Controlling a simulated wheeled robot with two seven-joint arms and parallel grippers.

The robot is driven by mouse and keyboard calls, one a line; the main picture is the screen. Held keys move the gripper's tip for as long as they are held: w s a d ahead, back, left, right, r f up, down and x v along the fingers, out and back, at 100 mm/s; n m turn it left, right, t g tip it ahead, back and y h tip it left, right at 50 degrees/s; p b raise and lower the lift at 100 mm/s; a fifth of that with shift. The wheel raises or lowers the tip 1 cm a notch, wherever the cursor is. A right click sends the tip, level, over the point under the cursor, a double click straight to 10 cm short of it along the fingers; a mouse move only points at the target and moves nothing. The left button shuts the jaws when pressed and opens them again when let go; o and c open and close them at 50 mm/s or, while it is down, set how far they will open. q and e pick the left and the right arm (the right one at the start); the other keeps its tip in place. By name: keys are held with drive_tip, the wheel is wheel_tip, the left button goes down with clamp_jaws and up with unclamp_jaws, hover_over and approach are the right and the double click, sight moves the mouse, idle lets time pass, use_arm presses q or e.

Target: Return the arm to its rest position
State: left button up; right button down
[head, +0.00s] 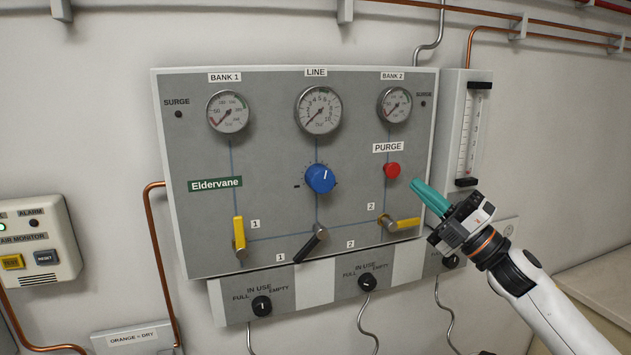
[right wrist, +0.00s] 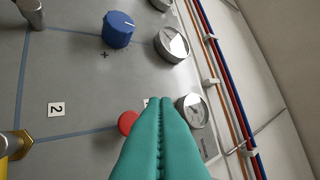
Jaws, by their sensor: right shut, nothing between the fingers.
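My right gripper (head: 416,184) comes in from the right in the head view. Its teal fingers are shut with nothing between them. The fingertips are just right of the red PURGE button (head: 392,170) and look apart from it in the head view. In the right wrist view the closed teal fingers (right wrist: 166,103) point at the panel and partly overlap the red button (right wrist: 127,122); the gap to the panel cannot be told there. My left gripper is not in view.
The grey gas panel (head: 270,160) carries gauges, a blue knob (head: 320,179), yellow valve levers (head: 239,235) (head: 403,223) and a black lever (head: 312,242). A flow tube (head: 469,130) stands right of it. An alarm box (head: 38,240) is at left. A counter (head: 600,285) is at lower right.

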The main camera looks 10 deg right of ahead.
drive_tip(key=s+a+f+m+g+h, duration=0.1)
drive_tip(key=s+a+f+m+h, duration=0.1)
drive_tip(key=f+m+h, duration=0.6)
drive_tip(key=s+a+f+m+g+h, duration=0.15)
drive_tip(key=f+m, duration=0.35)
drive_tip(key=f, duration=0.7)
drive_tip(key=s+a+f+m+h, duration=0.2)
drive_tip(key=f+m+h, duration=0.4)
drive_tip(key=f, duration=0.4)
drive_tip(key=s+a+f+m+g, duration=0.15)
drive_tip(key=s+f+g, duration=0.3)
drive_tip(key=s, duration=0.45)
drive_tip(key=s+a+f+m+g, duration=0.1)
drive_tip(key=s+f+m+g, duration=0.25)
drive_tip(key=s+f, duration=0.4)
drive_tip(key=s+a+f+m+g, duration=0.2)
drive_tip(key=s+f+g, duration=0.15)
drive_tip(key=s, duration=0.75)
wheel_tip(320, 180, down, 27)
drive_tip(key=g+b, duration=0.2)
drive_tip(key=s+d+f+g, duration=0.1)
drive_tip(key=s+d+f, duration=0.2)
drive_tip(key=s+f, duration=1.4)
drive_tip(key=shift+s+d+f+n+h+b, duration=0.15)
drive_tip(key=shift+d+f+n+h+b, duration=0.05)
drive_tip(key=shift+f+n+h+b, duration=0.25)
